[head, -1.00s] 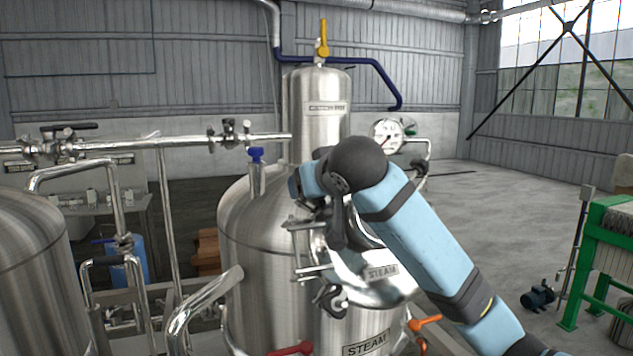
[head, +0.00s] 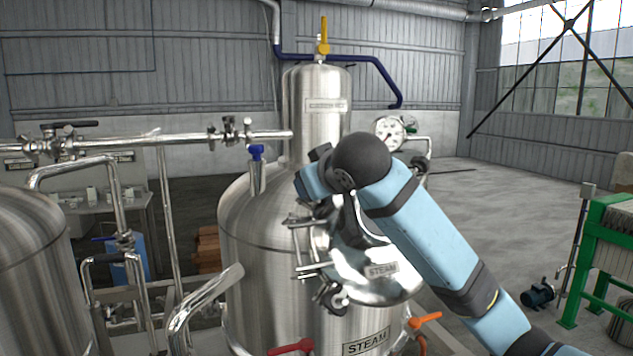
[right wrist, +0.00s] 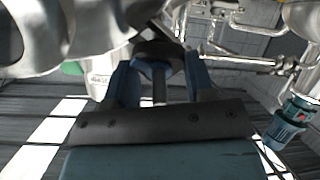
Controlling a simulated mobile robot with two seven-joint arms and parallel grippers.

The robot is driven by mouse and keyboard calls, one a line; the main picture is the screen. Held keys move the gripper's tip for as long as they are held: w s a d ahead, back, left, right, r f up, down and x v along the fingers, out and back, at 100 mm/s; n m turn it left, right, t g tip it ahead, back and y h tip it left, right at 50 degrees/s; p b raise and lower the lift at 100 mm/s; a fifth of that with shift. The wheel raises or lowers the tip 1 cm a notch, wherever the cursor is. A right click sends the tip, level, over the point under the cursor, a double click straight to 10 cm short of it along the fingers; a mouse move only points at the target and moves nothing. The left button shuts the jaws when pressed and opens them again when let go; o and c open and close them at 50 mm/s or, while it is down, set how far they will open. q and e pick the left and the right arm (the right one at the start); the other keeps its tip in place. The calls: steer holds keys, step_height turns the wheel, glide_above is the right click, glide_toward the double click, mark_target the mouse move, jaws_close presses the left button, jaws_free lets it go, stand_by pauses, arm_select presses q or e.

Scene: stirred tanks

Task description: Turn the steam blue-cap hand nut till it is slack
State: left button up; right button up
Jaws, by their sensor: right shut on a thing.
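The steam tank (head: 265,290) is a steel vessel with STEAM plates, in the middle of the head view. Its domed steel cover (head: 385,288) also bears a STEAM label, with clamp hardware at its left edge. My right arm comes in from the right, and its wrist (head: 312,181) is above the cover. The wrist hides the jaws and the nut in the head view. In the right wrist view my right gripper (right wrist: 153,72) is shut on the blue-cap hand nut (right wrist: 157,66), a blue part with a dark piece above it between the fingers. My left gripper is not in view.
A blue-topped fitting (head: 257,153) stands left of my wrist. A steel column (head: 318,125) rises behind it. Red (head: 290,347) and orange (head: 425,320) handles are low on the tank. Pipes and another tank (head: 30,275) are at left; open floor is at right.

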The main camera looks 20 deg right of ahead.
steer(key=n, duration=0.6)
steer(key=shift+g+y, duration=0.3)
steer(key=shift+y, duration=0.1)
steer(key=n, duration=0.5)
steer(key=shift+n+g+y, duration=0.3)
steer(key=shift+g, duration=0.1)
steer(key=n, duration=0.5)
steer(key=shift+s+a+f+g, duration=0.1)
steer(key=shift+g, duration=0.3)
steer(key=shift+f+n+g, duration=0.1)
steer(key=shift+n+g, duration=0.2)
steer(key=shift+n, duration=1.8)
steer(key=o, duration=0.9)
steer(key=shift+s, duration=0.1)
